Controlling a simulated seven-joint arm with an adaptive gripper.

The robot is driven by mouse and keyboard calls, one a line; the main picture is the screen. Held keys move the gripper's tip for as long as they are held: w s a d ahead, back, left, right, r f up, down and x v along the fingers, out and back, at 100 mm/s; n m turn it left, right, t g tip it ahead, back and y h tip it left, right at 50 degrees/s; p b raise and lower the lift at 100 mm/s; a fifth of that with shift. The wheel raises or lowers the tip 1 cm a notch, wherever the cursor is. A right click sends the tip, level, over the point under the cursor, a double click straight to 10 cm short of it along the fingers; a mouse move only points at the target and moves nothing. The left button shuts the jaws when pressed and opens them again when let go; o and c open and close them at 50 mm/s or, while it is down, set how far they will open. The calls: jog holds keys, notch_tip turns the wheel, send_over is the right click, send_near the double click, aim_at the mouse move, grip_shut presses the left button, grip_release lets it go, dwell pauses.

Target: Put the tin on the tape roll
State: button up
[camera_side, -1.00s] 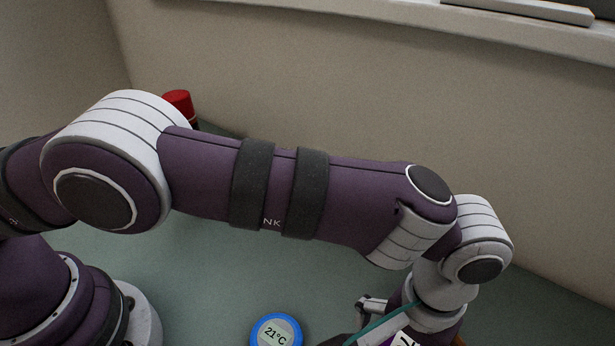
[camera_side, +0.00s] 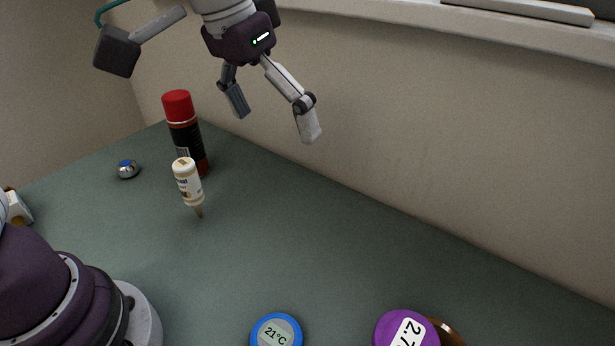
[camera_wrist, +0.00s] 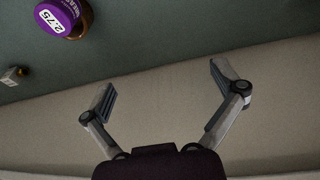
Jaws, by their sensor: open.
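The tin is purple with a white price label, at the bottom edge of the side view (camera_side: 403,329) and the top left of the wrist view (camera_wrist: 60,18). A brown curved edge, likely the tape roll (camera_side: 449,331), shows just right of and below the tin; it also shows in the wrist view (camera_wrist: 86,13). The tin overlaps it and looks to rest on it, but the contact is hidden. My gripper (camera_side: 273,113) is open and empty, high above the table and well away from the tin. Its spread fingers also show in the wrist view (camera_wrist: 162,82).
A red-capped spray can (camera_side: 188,137) and a glue bottle (camera_side: 187,183) stand at the back left. A blue round thermometer (camera_side: 277,331) is left of the tin. The wall (camera_side: 430,140) runs behind the table.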

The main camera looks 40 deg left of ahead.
jog(key=s+a+f+t+y, duration=0.1)
jog(key=s+a+f+t, duration=0.1)
jog(key=s+a, duration=0.6)
jog(key=a+f, duration=0.1)
jog(key=a, duration=0.2)
jog(key=shift+n+t, duration=0.3)
jog(key=shift+n, duration=0.1)
